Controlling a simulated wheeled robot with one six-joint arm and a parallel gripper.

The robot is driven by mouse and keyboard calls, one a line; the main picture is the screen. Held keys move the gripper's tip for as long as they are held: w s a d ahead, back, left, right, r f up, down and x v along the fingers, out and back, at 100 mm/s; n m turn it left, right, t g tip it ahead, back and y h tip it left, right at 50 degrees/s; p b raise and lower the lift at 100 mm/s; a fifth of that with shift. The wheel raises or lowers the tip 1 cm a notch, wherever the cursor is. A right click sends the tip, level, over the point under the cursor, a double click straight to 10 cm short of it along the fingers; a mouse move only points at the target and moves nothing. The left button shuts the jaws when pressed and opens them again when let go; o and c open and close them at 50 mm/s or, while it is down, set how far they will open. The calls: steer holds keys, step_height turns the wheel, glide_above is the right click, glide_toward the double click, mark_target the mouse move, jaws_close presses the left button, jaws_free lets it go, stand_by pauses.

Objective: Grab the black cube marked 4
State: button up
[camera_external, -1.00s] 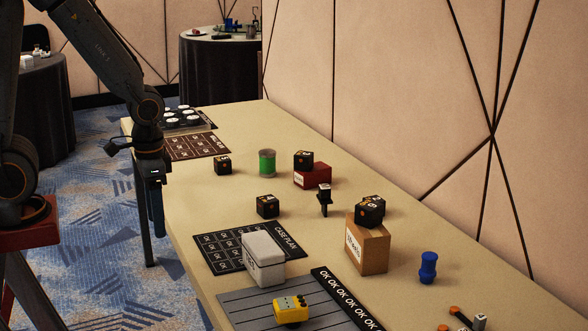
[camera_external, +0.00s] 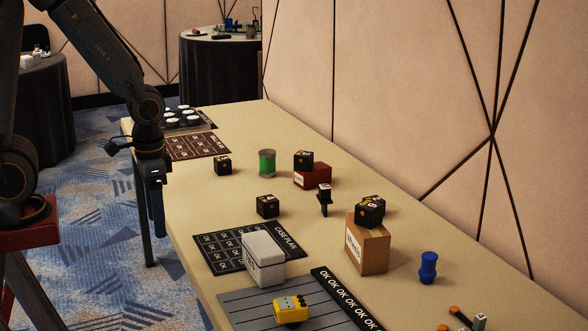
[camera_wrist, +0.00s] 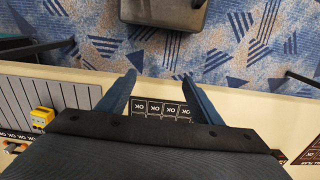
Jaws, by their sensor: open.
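Several black cubes with orange and white marks are on the long table; I cannot read a 4 for certain on any. One cube (camera_external: 303,160) sits on a red box (camera_external: 313,177). One cube (camera_external: 369,212), perhaps with another overlapping behind it, is on a cardboard box (camera_external: 368,249). My gripper (camera_external: 157,222) hangs beside the table's near edge, open and empty, apart from all cubes. In the wrist view my gripper (camera_wrist: 160,75) shows both fingers spread, with no cube visible.
Open carpet (camera_external: 100,262) lies in front.

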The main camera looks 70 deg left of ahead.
steer(key=w+a+r+m+p, duration=0.2)
steer(key=w+a+m, duration=0.15)
steer(key=w, duration=0.75)
steer(key=m+p, duration=0.3)
steer(key=m, duration=1)
glide_above(268, 198)
steer(key=d, duration=0.1)
step_height(268, 198, down, 4)
steer(key=shift+s+d+r+n, duration=0.1)
steer(key=shift+d+n, duration=0.05)
steer(key=shift+n, duration=0.1)
steer(key=shift+w+a+f, duration=0.2)
steer(key=shift+w+a, duration=0.05)
steer(key=shift+a, duration=0.05)
steer(key=shift+f+m, duration=0.2)
steer(key=shift+m, duration=0.2)
steer(key=shift+s+a+f+p, duration=0.15)
steer(key=shift+f+p, duration=0.6)
steer(key=shift+f, duration=1.1)
steer(key=shift+s+a+f+p, duration=0.15)
steer(key=shift+f+p, duration=0.55)
steer(key=shift+f, duration=1.15)
steer(key=c, duration=1.2)
